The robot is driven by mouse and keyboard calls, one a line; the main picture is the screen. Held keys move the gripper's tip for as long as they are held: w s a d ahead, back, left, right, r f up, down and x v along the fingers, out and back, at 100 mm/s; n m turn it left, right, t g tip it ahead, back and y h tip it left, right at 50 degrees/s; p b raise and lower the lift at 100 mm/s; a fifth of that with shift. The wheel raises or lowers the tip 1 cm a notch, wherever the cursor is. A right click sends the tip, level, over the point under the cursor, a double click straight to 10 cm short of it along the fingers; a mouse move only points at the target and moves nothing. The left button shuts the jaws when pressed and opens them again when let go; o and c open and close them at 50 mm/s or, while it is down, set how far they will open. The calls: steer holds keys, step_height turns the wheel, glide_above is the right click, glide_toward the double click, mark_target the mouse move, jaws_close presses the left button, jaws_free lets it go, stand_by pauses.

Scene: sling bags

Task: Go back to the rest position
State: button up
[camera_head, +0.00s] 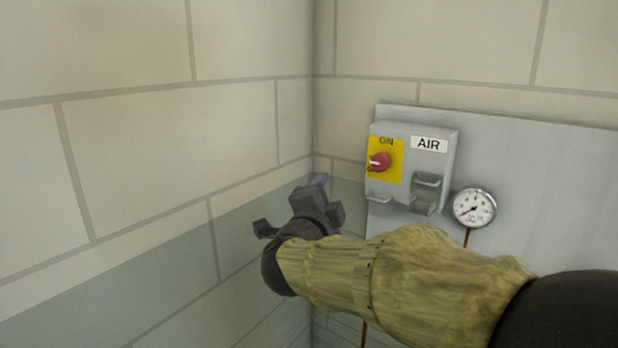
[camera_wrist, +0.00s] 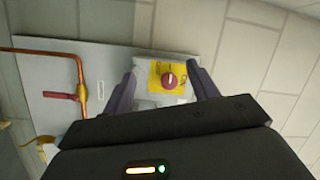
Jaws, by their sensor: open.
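My gripper (camera_head: 300,205) is in the middle of the head view, in front of the wall corner and to the left of a grey switch box. My arm, in a tan fabric sleeve, reaches in from the lower right. In the wrist view my gripper (camera_wrist: 163,88) has its two dark fingers spread apart. The switch box (camera_wrist: 181,67) shows between and beyond them, with nothing held. In the head view the switch box (camera_head: 410,150) has a red knob (camera_head: 379,161) on a yellow plate and an AIR label.
A grey panel (camera_head: 530,190) on the right wall carries the box and a round gauge (camera_head: 473,208). A copper pipe (camera_wrist: 82,70) and red-handled valve (camera_wrist: 60,96) show in the wrist view. Block walls meet in a corner near my gripper; space above is clear.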

steer(key=s+d+f+n+g+y, duration=0.25)
steer(key=f+n, duration=0.25)
steer(key=f, duration=0.3)
steer(key=s+d+f+n+g+y, duration=0.1)
steer(key=s+f+n+g+y, duration=0.15)
steer(key=f+n+g, duration=0.4)
steer(key=s+d+f+n+y, duration=0.2)
steer(key=s+f+n, duration=0.15)
steer(key=f, duration=0.65)
steer(key=s+d+f+n+g, duration=0.1)
steer(key=s+d+f+g, duration=0.1)
steer(key=s, duration=0.4)
steer(key=s+d+f+n+g+h, duration=0.1)
steer(key=s+d+f+g, duration=0.2)
steer(key=s+f, duration=0.2)
steer(key=shift+s+d+g+h+p, duration=0.3)
steer(key=shift+s+d+g, duration=0.05)
steer(key=shift+s+g, duration=0.1)
